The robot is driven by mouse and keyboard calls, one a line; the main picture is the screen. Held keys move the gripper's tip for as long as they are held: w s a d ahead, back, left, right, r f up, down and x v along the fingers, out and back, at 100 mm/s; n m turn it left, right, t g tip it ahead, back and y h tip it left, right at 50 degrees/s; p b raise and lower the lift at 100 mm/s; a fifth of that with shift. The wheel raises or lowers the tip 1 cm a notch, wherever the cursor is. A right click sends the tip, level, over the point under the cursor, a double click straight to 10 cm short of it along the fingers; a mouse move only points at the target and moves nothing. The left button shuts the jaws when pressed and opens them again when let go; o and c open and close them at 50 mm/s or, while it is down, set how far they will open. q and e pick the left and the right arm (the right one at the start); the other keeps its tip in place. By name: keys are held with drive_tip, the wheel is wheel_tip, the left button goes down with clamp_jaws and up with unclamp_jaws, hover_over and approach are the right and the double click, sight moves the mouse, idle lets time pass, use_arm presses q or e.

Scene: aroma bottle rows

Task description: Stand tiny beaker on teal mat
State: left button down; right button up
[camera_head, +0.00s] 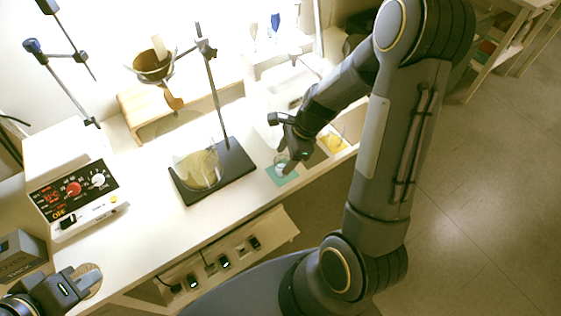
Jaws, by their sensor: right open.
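The teal mat (287,178) lies flat near the front edge of the white bench, right of the ring stand's dark base. A tiny clear beaker (280,162) stands at the mat, seen against its back part. My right gripper (279,150) is open, just above and beside the beaker, and its fingers hide part of it. I cannot tell whether a finger touches the glass. My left gripper (88,280) is at the lower left, by a round tan piece at the bench's front edge; whether it is open is unclear.
A large flask with yellowish content (198,168) stands on the ring stand base (228,178), left of the mat. A hotplate with red digits (76,192) sits at the left. A tray with something yellow (333,142) lies right of the mat. Bare bench (150,235) lies in front.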

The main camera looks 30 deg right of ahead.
drive_tip(key=s+a+r+n+t, duration=0.1)
drive_tip(key=s+r+n, duration=0.25)
drive_tip(key=r, duration=0.45)
drive_tip(key=s+r+n+t, duration=0.1)
drive_tip(key=s+r+n, duration=0.2)
drive_tip(key=r+n, duration=0.35)
drive_tip(key=s+a+r+n+t, duration=0.2)
drive_tip(key=s+a+r+n, duration=0.2)
drive_tip(key=s+n, duration=0.6)
drive_tip(key=shift+r+h+p, duration=0.3)
drive_tip(key=shift+r+p, duration=0.15)
drive_tip(key=shift+r, duration=0.25)
